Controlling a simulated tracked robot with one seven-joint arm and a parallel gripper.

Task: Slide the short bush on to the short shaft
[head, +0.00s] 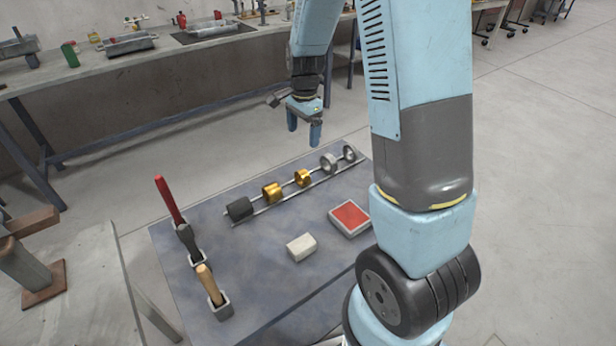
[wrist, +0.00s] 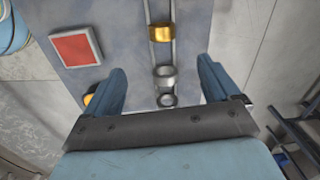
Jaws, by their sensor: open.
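Two gold bushes lie on a pair of thin rails on the table. The shorter gold bush (head: 302,178), which looks like the short bush, sits right of the longer gold bush (head: 271,192). One gold bush (wrist: 161,33) shows at the top of the wrist view; I take it for the shorter one. I cannot make out the short shaft in either view.
Two silver rings (head: 328,163) and a dark cylinder (head: 239,208) share the rails (head: 320,181). A red-topped block (head: 350,216), a pale block (head: 301,247), a red-handled tool (head: 168,200) and a wooden-handled tool (head: 207,283) stand on the table (head: 255,262). A workbench (head: 130,62) runs behind.

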